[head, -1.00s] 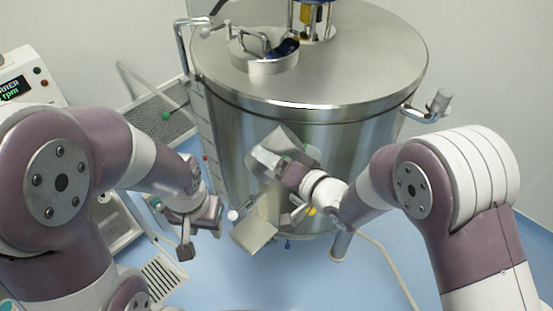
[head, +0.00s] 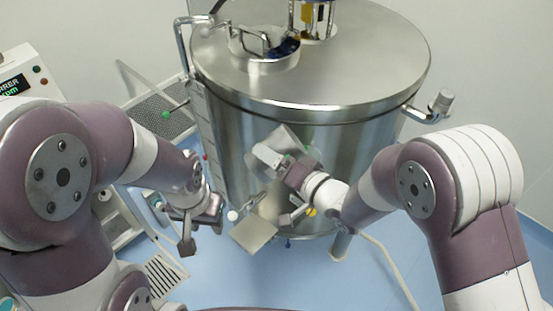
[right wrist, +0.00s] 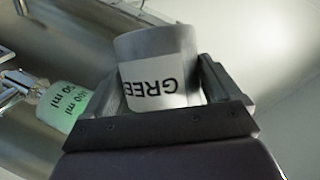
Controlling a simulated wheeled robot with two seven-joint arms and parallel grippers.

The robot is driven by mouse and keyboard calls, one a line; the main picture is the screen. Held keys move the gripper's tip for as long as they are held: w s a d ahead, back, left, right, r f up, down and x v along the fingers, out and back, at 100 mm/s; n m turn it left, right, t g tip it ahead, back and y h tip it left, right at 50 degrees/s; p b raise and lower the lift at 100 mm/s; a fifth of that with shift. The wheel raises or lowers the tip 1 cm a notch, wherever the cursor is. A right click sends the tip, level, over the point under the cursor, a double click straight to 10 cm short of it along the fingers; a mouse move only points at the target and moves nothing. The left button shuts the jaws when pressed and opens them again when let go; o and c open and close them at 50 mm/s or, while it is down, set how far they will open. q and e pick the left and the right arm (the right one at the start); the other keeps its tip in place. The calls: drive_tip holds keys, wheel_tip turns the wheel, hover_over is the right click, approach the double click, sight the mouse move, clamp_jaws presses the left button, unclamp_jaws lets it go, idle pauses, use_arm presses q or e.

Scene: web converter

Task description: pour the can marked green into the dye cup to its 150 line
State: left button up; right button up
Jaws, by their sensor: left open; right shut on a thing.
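The grey can with a white label reading "GREE" (right wrist: 158,80) is in my right gripper (right wrist: 160,105). In the right wrist view its lettering is upside down. In the head view the can (head: 267,156) is tilted in front of the tank, partly hidden by my right gripper (head: 290,168). The dye cup (right wrist: 66,105), pale green and translucent with ml marks, shows left of the can in the right wrist view, apart from it. I cannot tell its fill level or find it surely in the head view. My left gripper (head: 200,232) is open and empty, left of the tank's foot.
A large steel tank (head: 320,80) with a lidded hatch (head: 265,48) stands close behind both grippers. A flat metal plate (head: 254,236) juts out low before it. A control panel (head: 22,75) is at left. Blue floor (head: 300,275) is open in front.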

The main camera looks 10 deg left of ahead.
use_arm(q)
drive_tip(key=shift+w+r, duration=0.25)
drive_tip(key=shift+w, duration=0.7)
use_arm(e)
drive_tip(key=shift+r+m, duration=0.55)
drive_tip(key=shift+m, duration=0.05)
